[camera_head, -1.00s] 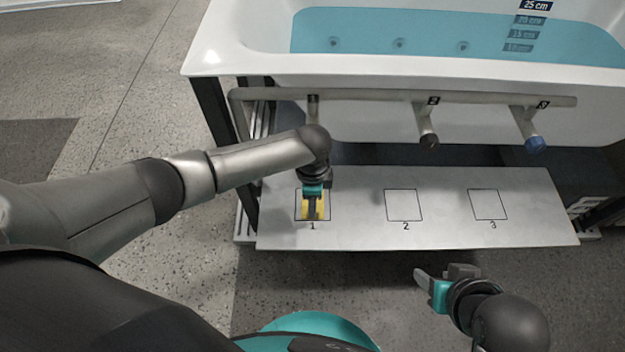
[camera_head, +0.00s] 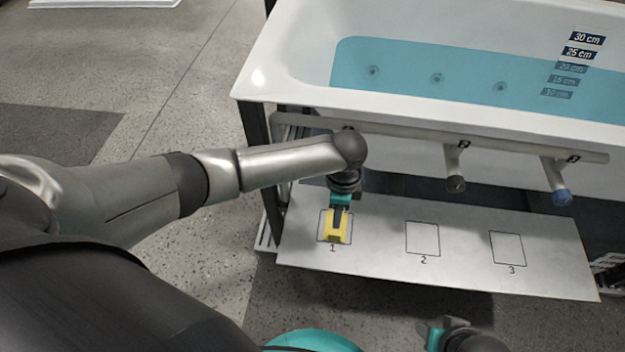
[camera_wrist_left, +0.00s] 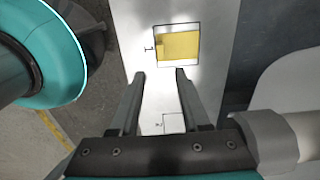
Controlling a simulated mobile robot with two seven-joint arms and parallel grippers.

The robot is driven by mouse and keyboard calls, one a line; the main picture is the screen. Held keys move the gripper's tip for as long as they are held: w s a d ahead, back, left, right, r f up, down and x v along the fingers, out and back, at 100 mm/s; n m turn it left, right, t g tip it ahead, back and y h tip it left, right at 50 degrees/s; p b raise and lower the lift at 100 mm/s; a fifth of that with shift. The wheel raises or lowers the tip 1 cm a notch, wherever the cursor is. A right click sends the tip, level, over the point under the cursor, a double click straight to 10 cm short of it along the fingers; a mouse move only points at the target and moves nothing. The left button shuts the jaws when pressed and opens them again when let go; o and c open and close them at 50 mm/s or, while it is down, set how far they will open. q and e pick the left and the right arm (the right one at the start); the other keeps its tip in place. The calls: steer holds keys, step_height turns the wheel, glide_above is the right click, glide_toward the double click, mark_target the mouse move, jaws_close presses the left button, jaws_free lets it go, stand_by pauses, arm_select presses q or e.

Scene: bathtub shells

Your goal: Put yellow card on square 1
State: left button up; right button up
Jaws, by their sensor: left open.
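The yellow card (camera_head: 338,232) lies on square 1 of the white board, partly covered by my left gripper in the head view. In the left wrist view the card (camera_wrist_left: 180,46) lies flat inside the black outline of square 1 (camera_wrist_left: 155,34).
The white board (camera_head: 465,276) also bears empty square 2 (camera_head: 423,238) and empty square 3 (camera_head: 507,247). A grey pipe (camera_head: 400,132) with several short stubs runs above the board. Behind it stands the white bathtub (camera_head: 330,95) with blue water. Speckled floor lies in front.

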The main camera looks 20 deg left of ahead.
arm_select(q)
steer(key=s+d+f+n+t+h, duration=0.1)
steer(key=s+d+n+t+h, duration=0.2)
steer(key=s+d, duration=0.4)
steer(key=s+a+n+y, duration=0.2)
steer(key=s+a+n, duration=0.6)
steer(key=a, duration=0.3)
steer(key=shift+s+a+f+n+t+y, duration=0.2)
steer(key=shift+s+f+n+t+y, duration=0.15)
steer(key=shift+n, duration=0.55)
